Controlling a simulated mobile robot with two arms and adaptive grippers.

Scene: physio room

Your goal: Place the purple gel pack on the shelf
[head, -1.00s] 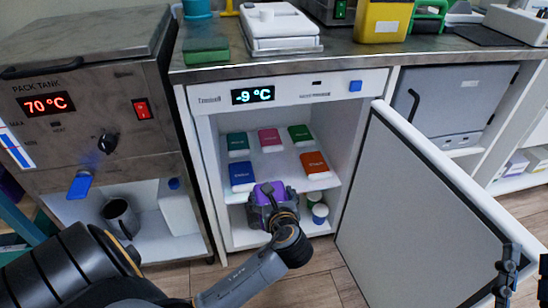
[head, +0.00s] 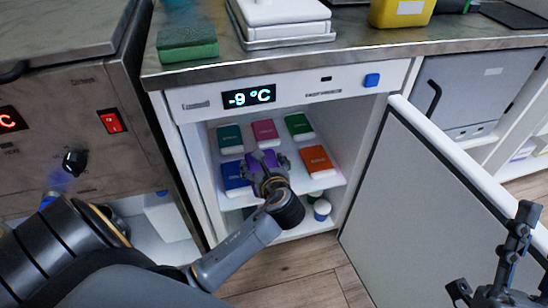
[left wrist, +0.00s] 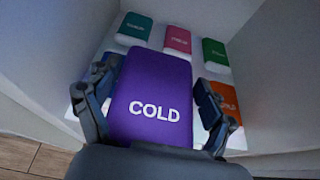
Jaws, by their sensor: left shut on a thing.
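The purple gel pack (left wrist: 155,90), marked COLD, is between the fingers of my left gripper (left wrist: 152,110), which is shut on it. In the head view the purple pack (head: 262,158) shows partly behind my left gripper (head: 266,178), at the front of the freezer shelf (head: 280,189). On the shelf are a teal pack (head: 230,139), a pink pack (head: 265,132), a green pack (head: 299,126), a blue pack (head: 234,178) and an orange pack (head: 316,161). The held pack is between the blue and orange packs; I cannot tell whether it touches the shelf.
The freezer door (head: 430,205) stands open to the right. Cups (head: 321,209) stand on the lower level. The pack tank (head: 75,120) is at left. A green sponge-like block (head: 187,44) lies on the counter above.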

